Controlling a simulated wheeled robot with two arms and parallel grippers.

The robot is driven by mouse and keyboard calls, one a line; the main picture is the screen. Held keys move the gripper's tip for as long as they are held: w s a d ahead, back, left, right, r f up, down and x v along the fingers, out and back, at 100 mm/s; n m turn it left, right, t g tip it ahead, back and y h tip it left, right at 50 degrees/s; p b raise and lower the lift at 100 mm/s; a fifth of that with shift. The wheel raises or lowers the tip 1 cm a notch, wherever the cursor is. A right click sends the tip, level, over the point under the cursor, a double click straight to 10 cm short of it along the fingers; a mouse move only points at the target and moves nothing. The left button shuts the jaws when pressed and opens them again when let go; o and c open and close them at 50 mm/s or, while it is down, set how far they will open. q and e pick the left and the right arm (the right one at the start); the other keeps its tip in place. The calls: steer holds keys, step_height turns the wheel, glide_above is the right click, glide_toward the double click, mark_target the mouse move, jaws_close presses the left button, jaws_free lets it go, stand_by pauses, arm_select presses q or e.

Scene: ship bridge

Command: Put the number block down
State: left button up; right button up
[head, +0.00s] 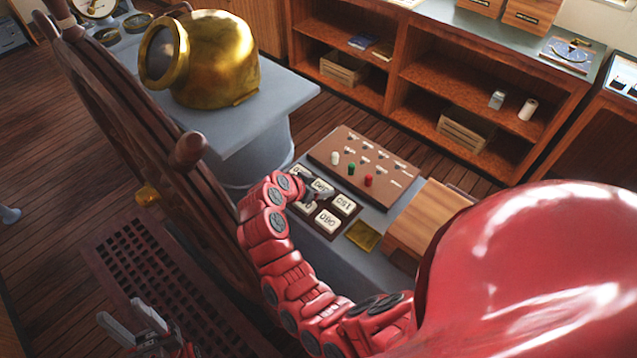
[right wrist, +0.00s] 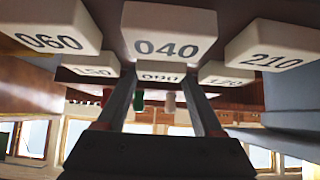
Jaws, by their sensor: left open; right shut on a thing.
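My right gripper (head: 317,190) is over the dark block rack (head: 322,234) on the grey console. Its fingers also show in the right wrist view (right wrist: 158,88). It is shut on the white block marked 090 (right wrist: 160,77), between the 150 block (right wrist: 92,71) and the 120 block (right wrist: 226,80). The 090 block looks about level with these two; its underside is hidden. The 040 block (right wrist: 168,42), 060 block (right wrist: 50,28) and 210 block (right wrist: 278,45) form the row closer to the wrist camera. My left gripper (head: 134,322) is open and empty, low at left.
A brown panel (head: 400,178) with white, green and red knobs lies behind the rack. A wooden box (head: 428,222) stands right of it. A ship's wheel (head: 130,140) and a brass helmet (head: 215,65) are at left. My red arm covers the rack's left part.

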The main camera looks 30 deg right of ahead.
steer(key=shift+f, duration=0.15)
steer(key=o, duration=1.4)
steer(key=shift+o, duration=0.2)
steer(key=shift+r, duration=0.2)
steer(key=shift+a, duration=0.3)
steer(key=b+v, duration=0.3)
steer(key=v, duration=0.8)
steer(key=shift+s+r, duration=0.15)
steer(key=shift+r, duration=0.1)
steer(key=shift+a, duration=0.1)
